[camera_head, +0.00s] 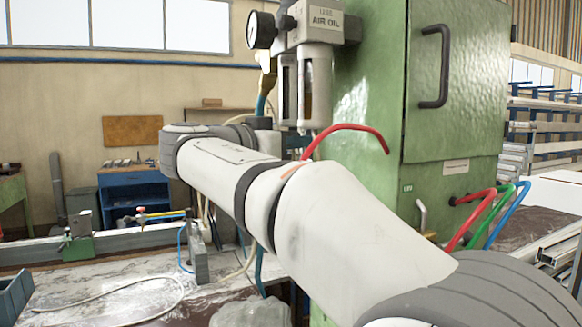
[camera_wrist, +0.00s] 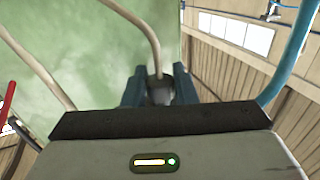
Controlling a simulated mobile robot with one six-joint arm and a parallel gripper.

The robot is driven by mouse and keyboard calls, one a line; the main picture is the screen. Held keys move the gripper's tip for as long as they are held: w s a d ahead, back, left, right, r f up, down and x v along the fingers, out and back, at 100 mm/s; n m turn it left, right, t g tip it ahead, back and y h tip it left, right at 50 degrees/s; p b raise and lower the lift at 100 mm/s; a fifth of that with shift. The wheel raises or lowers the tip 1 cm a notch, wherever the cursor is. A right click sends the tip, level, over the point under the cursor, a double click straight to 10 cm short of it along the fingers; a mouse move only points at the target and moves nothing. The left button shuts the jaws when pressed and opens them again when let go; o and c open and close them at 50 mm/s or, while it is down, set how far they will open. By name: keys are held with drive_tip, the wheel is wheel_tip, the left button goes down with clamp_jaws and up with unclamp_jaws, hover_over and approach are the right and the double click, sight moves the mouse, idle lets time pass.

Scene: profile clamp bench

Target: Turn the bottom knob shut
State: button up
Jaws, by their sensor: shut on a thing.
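My gripper (camera_wrist: 158,88) shows in the wrist view, with two dark blue fingers closed on a small grey knob-like piece (camera_wrist: 160,93), which I take for the bottom knob. A beige hose rises from behind this piece. The fingers hide most of it, so how far it is turned cannot be told. In the head view the air-oil unit (camera_head: 316,60) hangs beside the green cabinet, with a round gauge (camera_head: 262,30) and clear bowls. My arm covers the area below the bowls there, and the knob and fingertips cannot be made out.
The green cabinet (camera_head: 370,120) stands close behind my arm. A red hose (camera_head: 345,127) arches above the arm. Red, green and blue hoses (camera_head: 490,210) leave the cabinet at the right. A bench with a metal profile (camera_head: 130,237) lies at the lower left.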

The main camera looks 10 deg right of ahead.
drive_tip(key=n+t+y+b, duration=0.1)
drive_tip(key=t+b, duration=0.1)
drive_tip(key=n+t+y+b, duration=0.2)
drive_tip(key=b, duration=0.1)
drive_tip(key=shift+d+f, duration=0.1)
drive_tip(key=shift+f, duration=0.2)
drive_tip(key=shift+r+n+t+y+b, duration=0.25)
drive_tip(key=shift+n+t+y+b, duration=0.8)
drive_tip(key=shift+y+b, duration=0.2)
drive_tip(key=o, duration=1)
drive_tip(key=shift+c, duration=0.2)
drive_tip(key=b+v, duration=0.1)
drive_tip(key=v, duration=0.6)
drive_tip(key=shift+s+a, duration=0.25)
drive_tip(key=shift+s, duration=0.1)
drive_tip(key=shift+r, duration=0.1)
